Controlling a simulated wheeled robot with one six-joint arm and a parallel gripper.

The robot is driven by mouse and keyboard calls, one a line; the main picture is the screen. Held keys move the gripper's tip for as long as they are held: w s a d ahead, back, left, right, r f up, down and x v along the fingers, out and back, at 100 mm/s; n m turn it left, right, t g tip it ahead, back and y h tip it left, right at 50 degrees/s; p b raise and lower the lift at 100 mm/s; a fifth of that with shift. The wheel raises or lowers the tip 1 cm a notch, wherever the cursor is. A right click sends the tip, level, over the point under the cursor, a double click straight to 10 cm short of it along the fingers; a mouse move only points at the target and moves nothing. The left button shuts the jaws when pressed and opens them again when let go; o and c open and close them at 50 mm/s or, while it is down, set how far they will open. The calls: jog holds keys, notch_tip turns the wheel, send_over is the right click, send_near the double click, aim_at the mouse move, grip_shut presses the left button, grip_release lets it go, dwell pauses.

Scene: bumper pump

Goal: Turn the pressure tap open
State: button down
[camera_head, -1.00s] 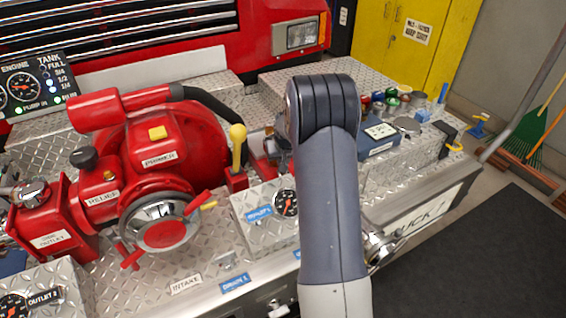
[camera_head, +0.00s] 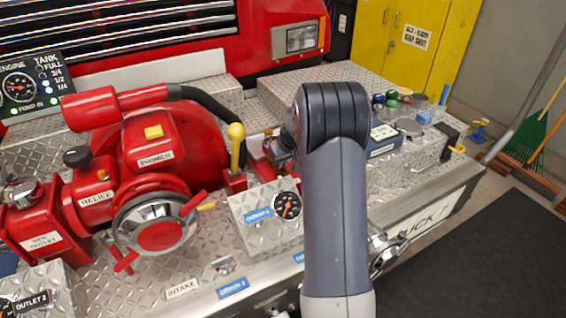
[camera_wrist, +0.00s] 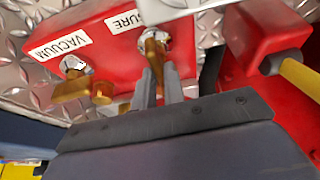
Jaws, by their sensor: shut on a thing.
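In the wrist view, a red block carries a VACUUM label and a partly hidden label ending in "SURE". The pressure tap (camera_wrist: 152,42), with a brass body, sits below the "SURE" label. My gripper (camera_wrist: 160,78) is shut on this tap; its two grey fingers stand close together at the brass handle, which they mostly hide. The vacuum tap (camera_wrist: 72,88), with a silver nut and brass handle, is to the left, apart from the fingers. In the head view my arm hides the gripper and the taps.
A yellow-knobbed lever (camera_head: 236,150) stands left of my arm; its yellow rod (camera_wrist: 300,74) is close to the right of the fingers in the wrist view. A red pump (camera_head: 165,150) fills the left. A gauge box (camera_head: 262,236) sits in front.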

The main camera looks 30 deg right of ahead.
jog(key=c, duration=1.5)
grip_release()
jog(key=b+v, duration=0.1)
jog(key=v, duration=0.9)
jog(key=shift+s+r, duration=0.15)
jog(key=shift+r, duration=0.25)
jog(key=shift+f, duration=0.1)
jog(key=p+x, duration=0.1)
jog(key=x, duration=1)
jog(key=shift+m, duration=0.3)
